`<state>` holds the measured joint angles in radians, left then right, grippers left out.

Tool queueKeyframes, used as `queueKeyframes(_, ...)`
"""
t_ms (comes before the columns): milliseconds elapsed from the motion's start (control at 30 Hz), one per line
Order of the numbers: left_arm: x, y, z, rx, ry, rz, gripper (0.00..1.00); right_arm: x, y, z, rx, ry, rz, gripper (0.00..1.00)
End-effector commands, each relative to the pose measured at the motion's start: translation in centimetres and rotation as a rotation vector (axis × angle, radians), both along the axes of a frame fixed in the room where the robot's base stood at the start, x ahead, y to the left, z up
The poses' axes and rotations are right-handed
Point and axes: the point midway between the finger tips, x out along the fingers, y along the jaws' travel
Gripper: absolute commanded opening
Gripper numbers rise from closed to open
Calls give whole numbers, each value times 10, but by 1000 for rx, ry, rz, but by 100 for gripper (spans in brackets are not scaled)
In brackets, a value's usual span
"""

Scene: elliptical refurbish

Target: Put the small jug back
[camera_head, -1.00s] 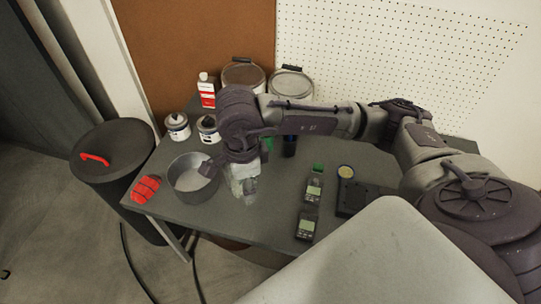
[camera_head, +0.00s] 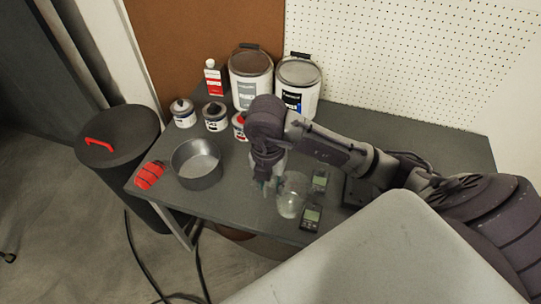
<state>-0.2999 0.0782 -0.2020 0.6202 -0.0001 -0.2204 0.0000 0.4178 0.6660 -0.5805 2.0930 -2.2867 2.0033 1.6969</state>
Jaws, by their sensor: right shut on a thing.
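The small jug (camera_head: 292,196) is clear and see-through, at the middle front of the grey table. My right gripper (camera_head: 271,184) is at the jug's left side and shut on it; the fingertips are partly hidden and blurred. The jug looks roughly upright; I cannot tell whether its base touches the table. My left gripper is not in view.
A grey round pan (camera_head: 197,180) stands left of the jug, with a red ribbed object (camera_head: 149,175) beside it. Handheld meters (camera_head: 311,218) lie close to the jug's right. Paint cans (camera_head: 250,80) stand behind. A lidded black bin (camera_head: 118,135) adjoins the table's left end.

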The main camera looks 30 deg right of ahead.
Motion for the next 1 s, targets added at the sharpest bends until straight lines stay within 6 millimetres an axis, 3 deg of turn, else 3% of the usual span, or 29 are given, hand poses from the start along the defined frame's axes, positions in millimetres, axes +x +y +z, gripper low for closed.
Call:
queueKeyframes(500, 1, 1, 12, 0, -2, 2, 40, 96, -23, -58, 1, 1, -4, 0)
queueKeyframes(733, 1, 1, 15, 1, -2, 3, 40, 107, -26, -71, 0, 3, -2, 0)
queueKeyframes(1000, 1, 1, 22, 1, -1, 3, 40, 107, -27, -104, 0, 1, -1, 0)
